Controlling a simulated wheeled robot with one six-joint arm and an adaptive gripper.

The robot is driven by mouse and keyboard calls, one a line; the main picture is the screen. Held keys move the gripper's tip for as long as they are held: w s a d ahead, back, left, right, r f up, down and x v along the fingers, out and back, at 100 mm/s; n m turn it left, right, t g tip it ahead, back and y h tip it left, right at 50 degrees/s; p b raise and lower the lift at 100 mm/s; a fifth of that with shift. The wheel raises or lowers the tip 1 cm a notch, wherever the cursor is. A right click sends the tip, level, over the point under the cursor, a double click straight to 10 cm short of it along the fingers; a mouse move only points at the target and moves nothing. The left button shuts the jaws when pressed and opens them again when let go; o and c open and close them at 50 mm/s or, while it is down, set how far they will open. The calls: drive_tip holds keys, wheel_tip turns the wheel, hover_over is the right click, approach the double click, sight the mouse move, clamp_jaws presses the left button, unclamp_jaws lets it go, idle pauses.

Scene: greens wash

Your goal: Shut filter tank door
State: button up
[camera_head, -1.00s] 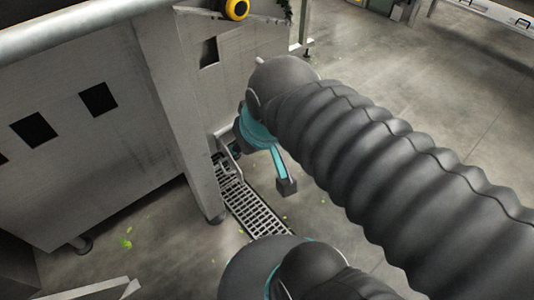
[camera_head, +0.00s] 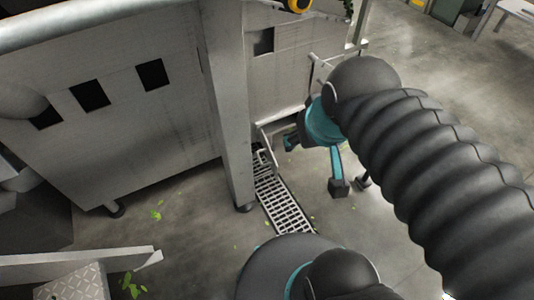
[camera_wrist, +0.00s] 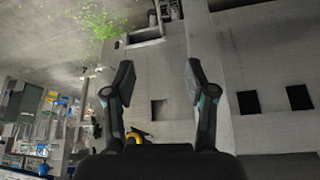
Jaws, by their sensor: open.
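A pale metal flap (camera_head: 284,124), which looks like the filter tank door, stands out from the low front of the grey machine, just above the floor grate. In the wrist view a similar pale flap (camera_wrist: 140,38) shows near the top, beyond my fingers. My gripper (camera_head: 314,163) is just right of and in front of the flap in the head view, with a visible gap to its lower finger. In the wrist view my gripper (camera_wrist: 158,78) has its two fingers wide apart and nothing between them. Part of the flap is hidden behind my gripper in the head view.
The machine's grey side panel (camera_head: 110,120) has several dark square openings. A leg post (camera_head: 228,120) stands left of the flap. A slotted floor grate (camera_head: 283,205) lies below. A tread-plate step (camera_head: 80,283) is at lower left. Open floor (camera_head: 440,75) lies right.

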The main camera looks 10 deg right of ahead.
drive_tip(key=shift+f, duration=0.15)
drive_tip(key=c, duration=0.4)
drive_tip(key=shift+g, duration=0.9)
drive_tip(key=x, duration=0.3)
drive_tip(key=b+x, duration=0.1)
drive_tip(key=shift+w+d+f, duration=0.2)
drive_tip(key=shift+w+d, duration=0.05)
clamp_jaws()
drive_tip(key=w+a+f+n+g+y+b, duration=0.1)
drive_tip(key=w+f+n+g+y+b, duration=0.3)
drive_tip(key=w+f, duration=0.95)
drive_tip(key=w+f+n+g+p, duration=0.15)
drive_tip(key=w+f+n, duration=0.65)
drive_tip(key=f, duration=0.9)
drive_tip(key=w+n+t, duration=0.1)
drive_tip(key=w+n, duration=0.6)
drive_tip(key=a+b+x, duration=0.1)
drive_tip(key=x, duration=0.8)
